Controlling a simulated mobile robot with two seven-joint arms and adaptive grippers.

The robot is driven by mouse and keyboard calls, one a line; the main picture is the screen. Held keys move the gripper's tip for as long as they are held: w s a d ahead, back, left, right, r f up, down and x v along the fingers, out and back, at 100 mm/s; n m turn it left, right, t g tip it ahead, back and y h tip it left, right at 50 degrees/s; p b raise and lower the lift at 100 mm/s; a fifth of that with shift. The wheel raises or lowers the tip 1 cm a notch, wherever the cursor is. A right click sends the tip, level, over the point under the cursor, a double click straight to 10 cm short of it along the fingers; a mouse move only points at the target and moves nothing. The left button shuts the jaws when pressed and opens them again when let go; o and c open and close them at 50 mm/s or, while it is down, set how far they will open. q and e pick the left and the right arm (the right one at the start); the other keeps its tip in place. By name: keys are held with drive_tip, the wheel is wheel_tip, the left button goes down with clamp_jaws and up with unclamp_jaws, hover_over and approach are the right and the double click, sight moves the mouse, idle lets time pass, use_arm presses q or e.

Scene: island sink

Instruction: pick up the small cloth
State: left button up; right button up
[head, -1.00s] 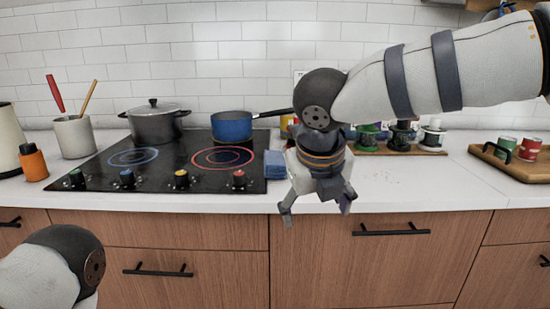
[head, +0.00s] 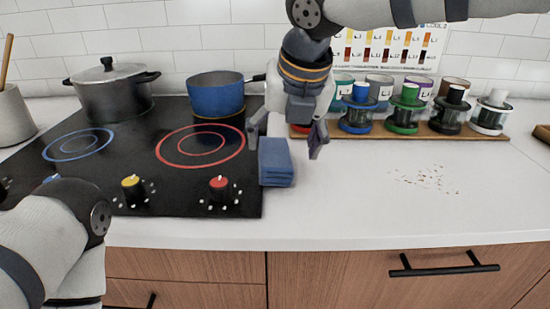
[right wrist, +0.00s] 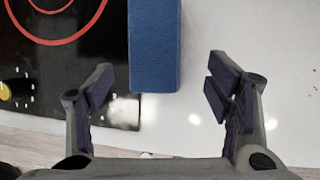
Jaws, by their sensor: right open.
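The small cloth (head: 275,163) is a folded blue stack on the white counter, against the right edge of the black stove top. My right gripper (head: 286,150) is open and empty above it, fingers pointing down, with the cloth showing between and below the fingertips. In the right wrist view the cloth (right wrist: 154,50) lies ahead, roughly between the two open fingers (right wrist: 160,90) but nearer the left one. Only part of my left arm shows at the lower left of the head view; its gripper is out of view.
A blue pan (head: 216,96) and a grey lidded pot (head: 111,92) stand on the stove top (head: 130,175). A wooden rack (head: 420,131) of jars stands behind on the right. Brown crumbs (head: 427,180) lie on the counter, which is otherwise clear right of the cloth.

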sight(277, 157)
drive_tip(key=x, duration=0.4)
drive_tip(key=shift+s+a+f, duration=0.1)
drive_tip(key=shift+a+f, duration=0.2)
drive_tip(key=shift+a, duration=0.05)
drive_tip(key=shift+f, duration=0.2)
use_arm(q)
drive_tip(key=shift+s+f, duration=0.2)
drive_tip(key=shift+f, duration=0.05)
use_arm(e)
drive_tip(key=shift+r, duration=0.1)
drive_tip(key=c, duration=1.2)
drive_tip(key=shift+c, duration=0.2)
drive_tip(key=r, duration=0.2)
drive_tip(key=shift+w+r, duration=0.25)
drive_tip(key=shift+r, duration=0.15)
use_arm(q)
drive_tip(key=shift+t, duration=0.7)
drive_tip(key=w+r+p, duration=0.2)
drive_tip(key=w+r, duration=0.1)
drive_tip(key=w, duration=0.1)
drive_tip(key=shift+r, duration=0.35)
use_arm(e)
drive_tip(key=s+r, duration=1)
drive_tip(key=s, duration=0.4)
drive_tip(key=shift+a, duration=0.2)
